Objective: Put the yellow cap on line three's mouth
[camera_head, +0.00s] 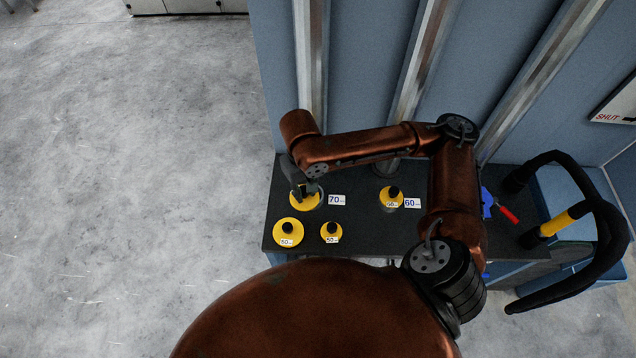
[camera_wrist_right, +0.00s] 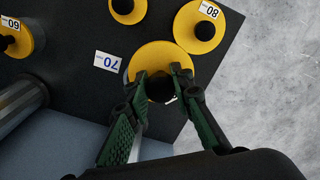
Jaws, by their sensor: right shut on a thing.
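My right gripper (camera_head: 307,188) is shut on the black knob of a yellow cap (camera_head: 298,203) at the left of the dark bench, beside a "70" card (camera_head: 337,200). In the right wrist view both fingers (camera_wrist_right: 167,82) grip the knob, and the cap's yellow disc (camera_wrist_right: 160,54) shows around it. A grey rim shows at the cap's edge; I cannot tell whether it rests on a mouth. Another yellow cap (camera_head: 398,203) sits by a "60" card (camera_head: 412,203). A yellow cap marked 80 (camera_head: 279,236) and a smaller one (camera_head: 324,236) are at the front. My left gripper is out of view.
Metal pipes (camera_head: 406,80) run down a blue panel (camera_head: 360,60) behind the bench (camera_head: 360,235). A blue tool with a red handle (camera_head: 508,215) lies at the right. A thick black loop with a yellow band (camera_head: 556,224) stands beyond it. Open floor lies left.

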